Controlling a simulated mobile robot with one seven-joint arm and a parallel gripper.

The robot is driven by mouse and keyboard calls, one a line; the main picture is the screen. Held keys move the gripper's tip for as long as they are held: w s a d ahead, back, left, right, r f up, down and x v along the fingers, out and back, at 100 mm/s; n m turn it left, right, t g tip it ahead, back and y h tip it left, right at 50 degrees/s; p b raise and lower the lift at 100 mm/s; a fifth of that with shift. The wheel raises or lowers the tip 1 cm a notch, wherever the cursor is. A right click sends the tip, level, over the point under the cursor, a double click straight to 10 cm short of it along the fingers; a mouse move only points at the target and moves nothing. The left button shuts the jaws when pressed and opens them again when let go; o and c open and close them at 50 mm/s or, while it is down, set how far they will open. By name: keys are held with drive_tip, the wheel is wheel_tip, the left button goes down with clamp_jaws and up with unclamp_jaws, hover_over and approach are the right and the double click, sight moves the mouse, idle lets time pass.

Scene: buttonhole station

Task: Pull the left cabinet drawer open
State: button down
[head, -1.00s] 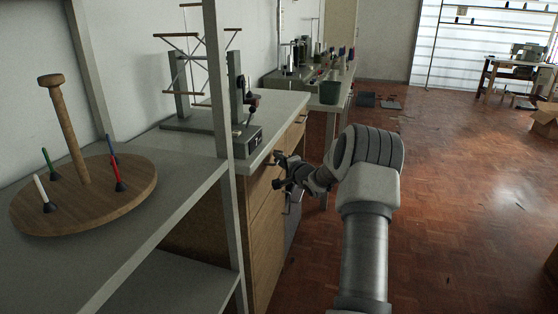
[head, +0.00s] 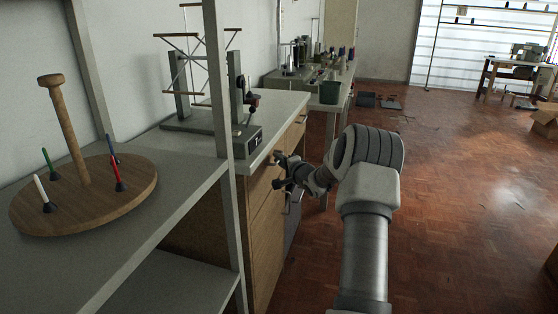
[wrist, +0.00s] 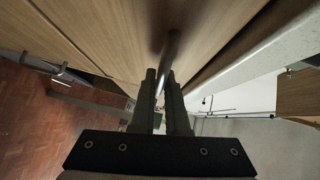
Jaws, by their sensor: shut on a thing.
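The wooden cabinet (head: 264,236) stands beneath a pale worktop, left of my arm in the head view. Its upper left drawer front (head: 262,186) looks flush with the cabinet, with no clear gap. My gripper (head: 278,171) is at this front, near its far end. In the wrist view my gripper (wrist: 160,78) has its two dark fingers closed around the metal bar handle (wrist: 171,48), which stands out from the wood-grain drawer front (wrist: 120,28). In the head view the handle is hidden by my gripper.
A grey shelf post (head: 222,120) stands close left of the cabinet. The shelf holds a wooden disc (head: 140,190) with upright coloured pegs. A yarn winder device (head: 245,140) stands on the worktop. The parquet floor (head: 460,230) to the right is clear.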

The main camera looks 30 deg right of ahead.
drive_tip(key=s+d+p, duration=1.2)
drive_tip(key=s+d, duration=0.7)
drive_tip(key=s, duration=0.2)
drive_tip(key=shift+s, duration=0.35)
drive_tip(key=shift+d, duration=0.1)
drive_tip(key=c, duration=0.9)
unclamp_jaws()
drive_tip(key=shift+s, duration=0.1)
drive_tip(key=s+p, duration=0.1)
drive_tip(key=s, duration=0.4)
drive_tip(key=s+r, duration=0.1)
drive_tip(key=s, duration=0.5)
drive_tip(key=s+a+r+p, duration=0.1)
drive_tip(key=s, duration=0.5)
drive_tip(key=shift+r+p, duration=0.2)
drive_tip(key=shift+p, duration=0.15)
